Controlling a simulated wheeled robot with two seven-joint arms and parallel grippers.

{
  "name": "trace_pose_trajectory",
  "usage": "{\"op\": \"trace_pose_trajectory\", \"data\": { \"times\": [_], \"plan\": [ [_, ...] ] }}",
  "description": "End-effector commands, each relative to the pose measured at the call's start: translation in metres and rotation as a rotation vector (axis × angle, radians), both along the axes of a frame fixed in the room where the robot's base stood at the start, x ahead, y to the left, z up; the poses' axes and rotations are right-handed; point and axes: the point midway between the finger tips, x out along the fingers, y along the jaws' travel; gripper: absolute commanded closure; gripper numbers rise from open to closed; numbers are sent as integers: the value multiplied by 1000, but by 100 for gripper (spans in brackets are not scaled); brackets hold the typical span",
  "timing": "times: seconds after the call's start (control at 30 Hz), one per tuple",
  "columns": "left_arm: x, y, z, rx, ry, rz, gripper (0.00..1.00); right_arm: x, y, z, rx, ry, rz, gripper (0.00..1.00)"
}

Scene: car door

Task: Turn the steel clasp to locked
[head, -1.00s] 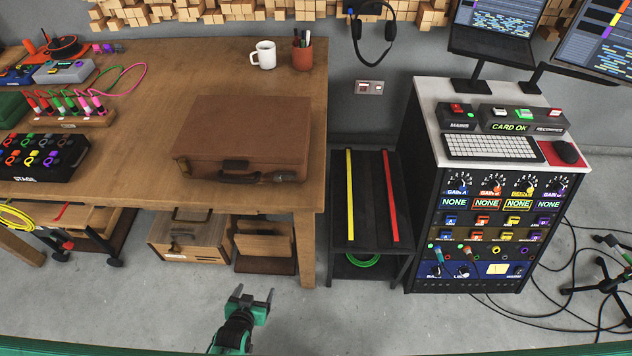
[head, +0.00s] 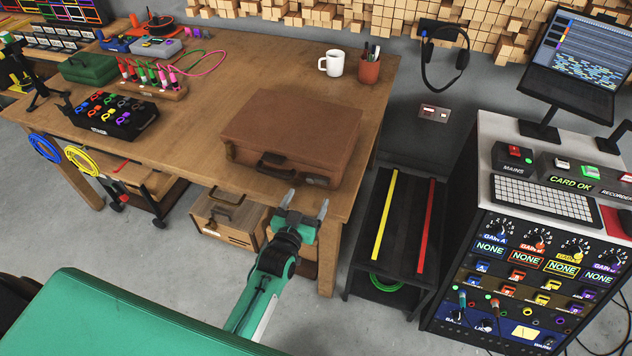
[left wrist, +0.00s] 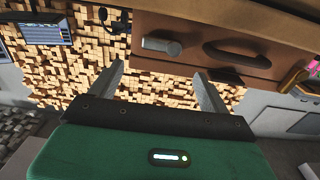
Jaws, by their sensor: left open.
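A closed brown case (head: 295,130) lies on the wooden table near its front edge. Its dark handle (head: 272,166) is on the front face and also shows in the left wrist view (left wrist: 237,54). The steel clasp (left wrist: 161,45) is a grey bar beside the handle, lying nearly level in the left wrist view. In the head view the clasp (head: 316,180) is small, to the right of the handle. My left gripper (head: 305,203) is open and empty, just in front of the clasp. In the left wrist view its fingers (left wrist: 158,75) stand apart, short of the clasp. My right gripper is not in view.
A brass-coloured clasp (left wrist: 300,78) is on the handle's other side. A white mug (head: 332,63) and pen cup (head: 369,69) stand behind the case. A black stand (head: 395,240) and equipment rack (head: 535,250) are to the right.

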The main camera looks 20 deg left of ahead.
Motion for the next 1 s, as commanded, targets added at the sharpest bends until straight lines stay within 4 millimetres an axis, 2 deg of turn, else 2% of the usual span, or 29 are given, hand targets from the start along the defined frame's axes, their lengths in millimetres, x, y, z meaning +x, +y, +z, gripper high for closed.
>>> {"op": "trace_pose_trajectory", "data": {
  "times": [0.2,0.4,0.6,0.87,1.0],
  "plan": [
    [39,-2,1,0,-1,0,20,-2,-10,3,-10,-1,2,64],
    [62,-3,0,0,0,0,20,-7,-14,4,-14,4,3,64],
    [72,-3,0,-1,1,0,20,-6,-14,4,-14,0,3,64],
    [72,-3,0,-1,1,0,20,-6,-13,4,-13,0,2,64],
    [72,-3,0,-1,1,0,46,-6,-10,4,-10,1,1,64]
  ]
}}
